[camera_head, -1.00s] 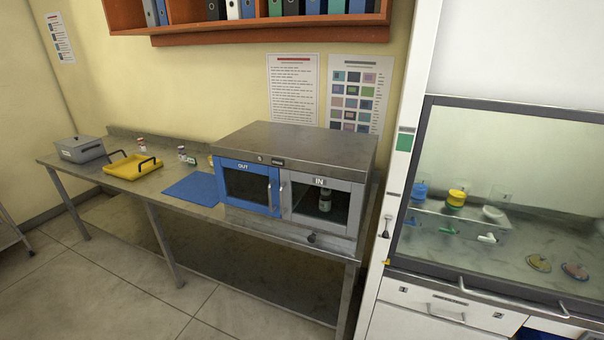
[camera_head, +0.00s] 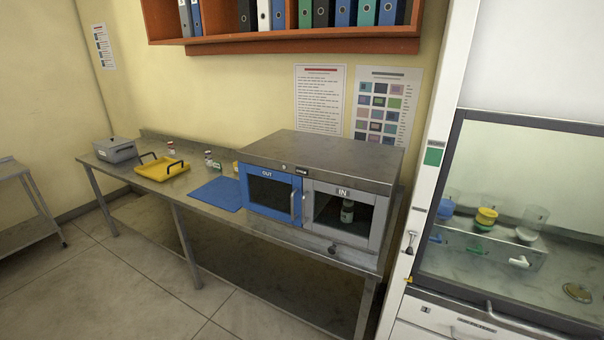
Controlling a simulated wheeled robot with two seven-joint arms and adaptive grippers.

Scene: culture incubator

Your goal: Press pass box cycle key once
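The pass box (camera_head: 325,150) is a steel cabinet on the long steel bench. Its blue OUT door (camera_head: 268,194) is on the left and its grey-framed IN door (camera_head: 341,186) on the right; both look shut. A small bottle (camera_head: 347,211) shows behind the IN window. A small dark fitting (camera_head: 302,170) and a small round one (camera_head: 284,167) sit on the top front edge. A dark knob-like part (camera_head: 332,250) is below the IN door. I cannot tell which of these is the cycle key. Neither gripper is in view.
The bench (camera_head: 217,208) holds a blue mat (camera_head: 216,194), a yellow tray (camera_head: 161,170), a grey box (camera_head: 115,151) and small bottles. A glass-fronted cabinet (camera_head: 437,200) stands close on the right. A steel cart (camera_head: 25,205) is at left. The floor in front is clear.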

